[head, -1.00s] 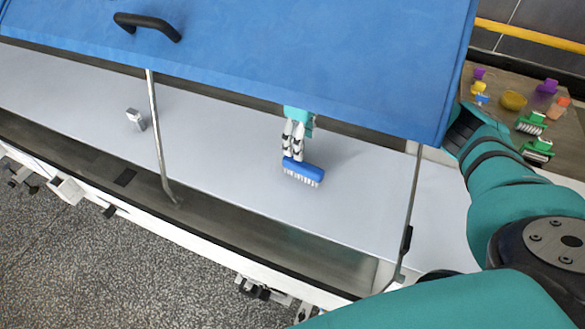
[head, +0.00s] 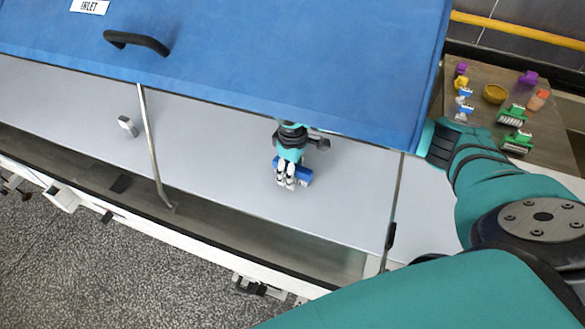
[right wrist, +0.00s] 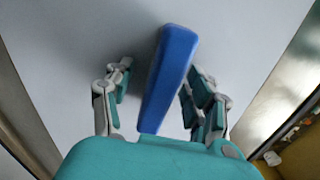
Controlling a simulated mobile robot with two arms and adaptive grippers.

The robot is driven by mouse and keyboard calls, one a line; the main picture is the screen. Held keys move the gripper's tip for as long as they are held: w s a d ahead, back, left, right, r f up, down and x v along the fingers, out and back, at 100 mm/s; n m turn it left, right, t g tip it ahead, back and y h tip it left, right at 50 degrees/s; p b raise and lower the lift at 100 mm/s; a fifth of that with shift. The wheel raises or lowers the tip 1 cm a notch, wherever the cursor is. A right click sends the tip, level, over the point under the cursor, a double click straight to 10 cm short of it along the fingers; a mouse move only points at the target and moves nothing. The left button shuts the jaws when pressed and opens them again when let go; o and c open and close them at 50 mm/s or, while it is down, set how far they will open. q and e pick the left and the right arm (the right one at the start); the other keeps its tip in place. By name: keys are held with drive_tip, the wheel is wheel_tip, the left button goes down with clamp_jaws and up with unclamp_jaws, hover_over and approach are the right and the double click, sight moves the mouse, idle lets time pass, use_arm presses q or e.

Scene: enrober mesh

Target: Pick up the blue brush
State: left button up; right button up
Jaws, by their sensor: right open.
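The blue brush (head: 305,175) lies on the grey panel under the blue hood, partly hidden behind my right gripper (head: 286,183). In the right wrist view the blue back of the brush (right wrist: 170,70) stands between the two spread fingers of that gripper (right wrist: 155,78). The right finger is close to the brush and the left finger is clearly apart from it; whether the right finger touches cannot be told. My right gripper is open. The bristles are hidden in both views now. My left gripper is not in view.
The blue hood (head: 290,60) with a black handle overhangs the panel (head: 220,150), and metal struts (head: 150,140) stand at its sides. A small grey block (head: 127,126) sits at left. A side table (head: 480,75) holds green brushes (head: 512,115) and several small items.

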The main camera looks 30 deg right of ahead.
clamp_jaws()
drive_tip(key=shift+r, duration=0.2)
